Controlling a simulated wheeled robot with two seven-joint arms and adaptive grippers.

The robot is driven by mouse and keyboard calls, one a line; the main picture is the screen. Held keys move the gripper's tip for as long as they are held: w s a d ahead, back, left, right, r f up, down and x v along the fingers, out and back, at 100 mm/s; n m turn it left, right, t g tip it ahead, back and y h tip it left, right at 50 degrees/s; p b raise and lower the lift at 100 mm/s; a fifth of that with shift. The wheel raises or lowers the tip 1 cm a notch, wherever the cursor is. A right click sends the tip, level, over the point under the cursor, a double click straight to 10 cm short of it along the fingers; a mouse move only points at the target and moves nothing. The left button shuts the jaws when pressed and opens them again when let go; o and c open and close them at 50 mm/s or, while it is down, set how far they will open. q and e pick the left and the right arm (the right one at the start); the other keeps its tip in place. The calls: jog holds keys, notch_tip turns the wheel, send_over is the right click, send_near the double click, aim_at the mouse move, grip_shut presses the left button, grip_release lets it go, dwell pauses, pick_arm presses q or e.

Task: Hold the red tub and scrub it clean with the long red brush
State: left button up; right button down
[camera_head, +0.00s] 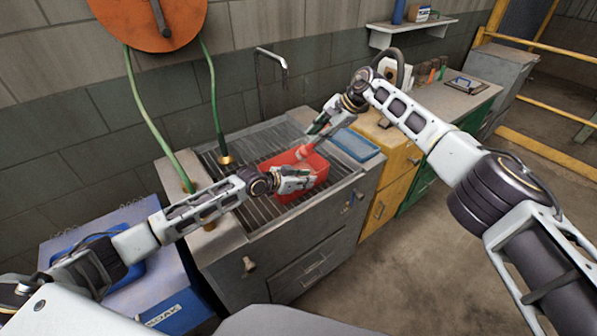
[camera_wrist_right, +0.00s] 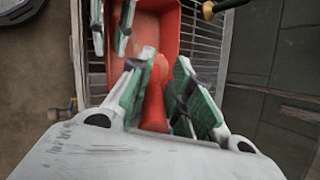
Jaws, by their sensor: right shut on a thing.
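The red tub (camera_head: 310,163) sits on the slatted sink top. In the right wrist view the tub (camera_wrist_right: 152,40) shows its open inside at the top. My left gripper (camera_head: 300,180) is at the tub's near side, its fingers apart. In the right wrist view the left gripper (camera_wrist_right: 112,30) has one finger on each side of the tub's wall; contact is unclear. My right gripper (camera_head: 317,128) is shut on the long red brush (camera_wrist_right: 156,95), above the tub. In the head view the brush (camera_head: 303,152) reaches down toward the tub; whether its head touches is unclear.
A blue tray (camera_head: 355,145) lies right of the tub. A tap (camera_head: 272,60) rises behind the sink, and green hoses (camera_head: 213,95) hang from an orange reel (camera_head: 150,18). A blue box (camera_head: 130,262) stands left of the sink. Floor to the right is clear.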

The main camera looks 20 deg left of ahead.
pick_arm(q)
jog(key=shift+o, duration=0.2)
jog(key=shift+a, duration=0.1)
jog(key=shift+v, duration=5.9)
